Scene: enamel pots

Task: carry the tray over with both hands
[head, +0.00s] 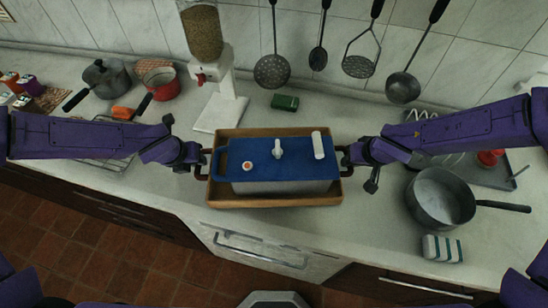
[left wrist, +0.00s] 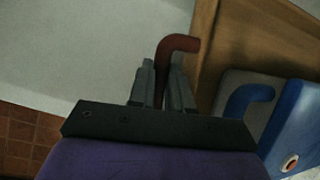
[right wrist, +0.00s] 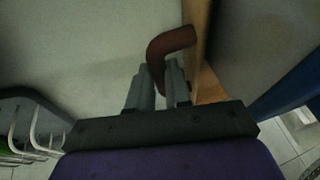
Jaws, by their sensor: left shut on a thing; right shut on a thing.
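The wooden tray (head: 275,203) is in the middle of the head view, near the counter's front edge. A box with a blue lid (head: 255,174) and grey sides stands in it, with small white items on top. My left gripper (head: 201,158) is shut on the tray's left handle, a dark red-brown bar (left wrist: 182,44) in the left wrist view. My right gripper (head: 346,158) is shut on the tray's right handle, which shows in the right wrist view (right wrist: 172,40). The tray looks level; I cannot tell whether it touches the counter.
A white dispenser (head: 219,111) and a green block (head: 285,102) stand behind the tray. A grey pot (head: 440,199), a striped block (head: 442,248) and a dark rack tray (head: 480,172) are at right. Pots (head: 108,77) stand at left. Utensils hang on the wall.

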